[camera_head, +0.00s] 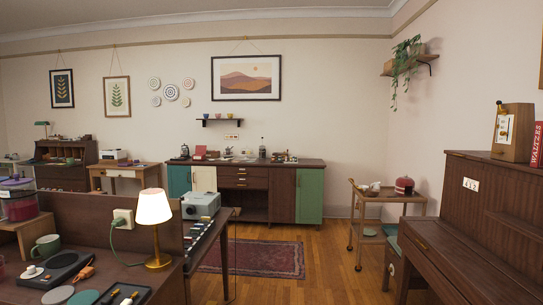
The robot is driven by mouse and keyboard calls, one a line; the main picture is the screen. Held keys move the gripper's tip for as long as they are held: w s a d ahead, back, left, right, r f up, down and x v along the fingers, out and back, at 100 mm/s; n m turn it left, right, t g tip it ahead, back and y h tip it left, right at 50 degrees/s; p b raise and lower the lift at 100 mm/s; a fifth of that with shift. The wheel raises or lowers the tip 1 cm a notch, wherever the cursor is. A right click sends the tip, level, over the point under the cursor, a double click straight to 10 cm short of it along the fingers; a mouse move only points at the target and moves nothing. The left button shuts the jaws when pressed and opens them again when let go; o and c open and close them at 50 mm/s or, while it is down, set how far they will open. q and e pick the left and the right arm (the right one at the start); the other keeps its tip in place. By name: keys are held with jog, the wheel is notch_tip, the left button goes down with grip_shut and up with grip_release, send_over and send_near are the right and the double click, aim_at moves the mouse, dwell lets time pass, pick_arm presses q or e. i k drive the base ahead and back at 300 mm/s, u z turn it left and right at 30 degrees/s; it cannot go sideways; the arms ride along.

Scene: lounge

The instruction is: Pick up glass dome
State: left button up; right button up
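I cannot make out a clear glass dome for certain. A dark red, rounded object with a small knob on top (404,186) stands on the upper shelf of the wooden trolley (385,197) at the right; it is too small to tell whether glass covers it. Several small items, perhaps some of glass, stand on the far sideboard (245,162). Neither of my grippers is in view.
A piano (465,240) stands at the near right. Wooden floor and a red rug (255,259) lie open between.

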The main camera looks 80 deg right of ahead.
aim_at(246, 151)
jog(key=z, duration=0.4)
jog(key=k, duration=0.9)
jog(key=z, duration=1.4)
jog(key=i, duration=1.95)
jog(key=z, duration=1.15)
jog(key=i, duration=2.6)
jog(key=u, duration=0.25)
jog(key=i, duration=2.45)
jog(key=u, duration=0.7)
jog(key=i, duration=0.7)
jog(key=u, duration=0.25)
